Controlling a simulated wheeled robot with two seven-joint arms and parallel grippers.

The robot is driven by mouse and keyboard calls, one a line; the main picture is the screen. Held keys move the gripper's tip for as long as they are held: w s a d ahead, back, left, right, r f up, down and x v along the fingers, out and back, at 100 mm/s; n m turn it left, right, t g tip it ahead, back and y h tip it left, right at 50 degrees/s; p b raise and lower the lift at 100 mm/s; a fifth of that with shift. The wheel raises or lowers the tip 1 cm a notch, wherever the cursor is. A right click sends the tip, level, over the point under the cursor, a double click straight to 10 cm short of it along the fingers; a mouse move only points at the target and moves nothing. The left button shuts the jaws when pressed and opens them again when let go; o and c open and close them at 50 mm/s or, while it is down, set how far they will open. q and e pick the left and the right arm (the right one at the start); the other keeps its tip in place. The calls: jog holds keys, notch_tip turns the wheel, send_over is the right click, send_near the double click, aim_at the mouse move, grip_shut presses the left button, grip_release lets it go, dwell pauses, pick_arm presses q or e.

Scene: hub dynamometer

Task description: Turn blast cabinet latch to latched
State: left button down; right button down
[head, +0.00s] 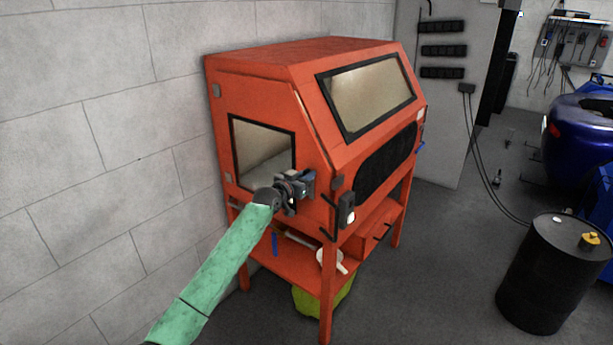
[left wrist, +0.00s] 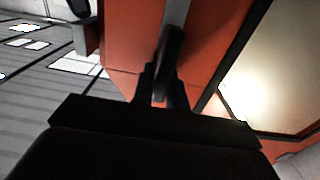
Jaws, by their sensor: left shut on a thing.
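The blast cabinet (head: 300,140) is a red-orange box on legs, with a side door that has a window (head: 262,155). My left gripper (head: 304,186) is at the front edge of that side door. In the left wrist view, my left gripper's two dark fingers (left wrist: 163,88) are shut on the latch (left wrist: 170,55), a narrow dark handle in front of the red panel. In the head view the gripper mostly hides the latch, and its exact angle is hard to tell. My right gripper is not in view.
A block wall (head: 90,130) stands close behind and left of the cabinet. A small dark box (head: 346,210) sits on the cabinet's front corner. A black drum (head: 553,275) and a blue car (head: 580,135) are on the right. The floor between cabinet and drum is clear.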

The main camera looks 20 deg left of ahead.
pick_arm(q)
jog(key=shift+n, duration=0.3)
jog(key=n, duration=0.4)
jog(key=shift+w+a+f, duration=0.1)
jog(key=shift+w+a, duration=0.05)
jog(key=shift+a, duration=0.2)
jog(key=shift+w+a+f+n+p, duration=0.25)
jog(key=shift+n+p, duration=0.35)
jog(key=shift+n, duration=1.65)
jog(key=shift+s+a+f+n+p, duration=0.1)
jog(key=shift+f+n+p, duration=0.4)
jog(key=shift+n, duration=1.8)
jog(key=shift+w+a+f+n+p, duration=0.15)
jog(key=shift+n+p, duration=0.55)
jog(key=shift+n, duration=1.55)
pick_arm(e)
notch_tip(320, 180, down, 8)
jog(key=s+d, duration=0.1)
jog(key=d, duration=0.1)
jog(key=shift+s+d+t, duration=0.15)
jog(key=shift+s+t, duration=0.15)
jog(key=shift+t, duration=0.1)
pick_arm(q)
jog(key=shift+s, duration=0.1)
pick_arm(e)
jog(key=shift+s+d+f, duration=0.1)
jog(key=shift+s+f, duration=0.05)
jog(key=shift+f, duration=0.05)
